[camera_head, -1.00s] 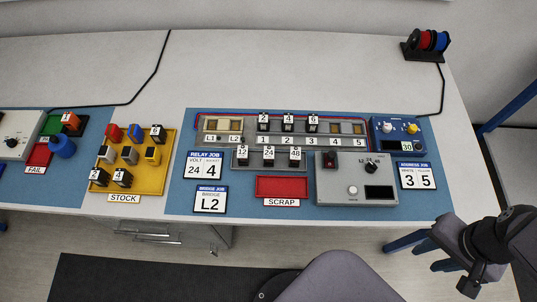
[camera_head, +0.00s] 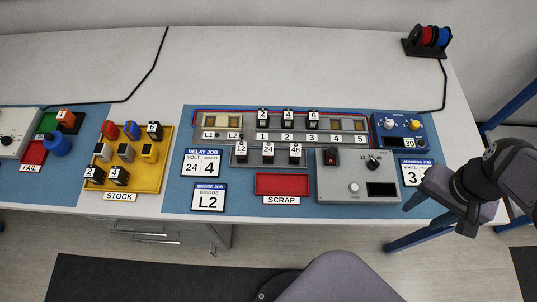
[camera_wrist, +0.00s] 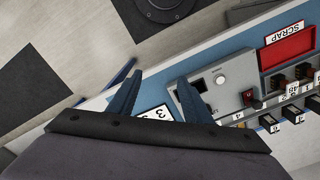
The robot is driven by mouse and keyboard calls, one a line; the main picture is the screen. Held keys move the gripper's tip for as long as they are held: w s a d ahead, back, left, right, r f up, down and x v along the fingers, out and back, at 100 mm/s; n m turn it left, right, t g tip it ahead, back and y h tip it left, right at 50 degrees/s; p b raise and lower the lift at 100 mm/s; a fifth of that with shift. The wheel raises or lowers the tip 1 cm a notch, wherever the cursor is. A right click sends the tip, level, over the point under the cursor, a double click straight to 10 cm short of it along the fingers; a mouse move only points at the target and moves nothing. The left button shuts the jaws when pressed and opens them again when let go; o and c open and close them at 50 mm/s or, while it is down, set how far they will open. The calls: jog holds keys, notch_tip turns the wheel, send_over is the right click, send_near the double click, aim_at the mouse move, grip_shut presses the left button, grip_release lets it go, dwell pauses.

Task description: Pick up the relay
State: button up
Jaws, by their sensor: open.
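Black relays stand on the workbench: a lower rack holds relays labelled 12 (camera_head: 241,153), 24 (camera_head: 268,152) and 48 (camera_head: 295,152). Behind them, the long grey rail (camera_head: 350,124) has several numbered slots; black blocks labelled 2, 4 and 6 stand at slots 1 to 3. A relay job card (camera_head: 202,163) reads 24 and 4. My gripper (camera_head: 414,204) is at the bench's front right, right of the racks and apart from them. In the wrist view my gripper (camera_wrist: 158,92) is open with nothing between its fingers; the relays show at the right edge, partly cut off.
A grey box with a knob and display (camera_head: 357,187) stands between my gripper and the relay rack. A red scrap tray (camera_head: 282,185) lies in front of the rack. A yellow stock tray (camera_head: 149,178) is at left. A blue box (camera_head: 399,145) stands behind my gripper.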

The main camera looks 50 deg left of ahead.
jog(key=w+a+f+n+b, duration=0.1)
jog(key=w+a+n+b, duration=0.15)
jog(key=a, duration=0.75)
jog(key=n+b, duration=0.5)
send_over(268, 149)
jog(key=shift+f, duration=0.8)
jog(key=shift+f+p, duration=0.3)
jog(key=shift+f, duration=3.35)
jog(key=shift+c, duration=0.6)
jog(key=c, duration=1)
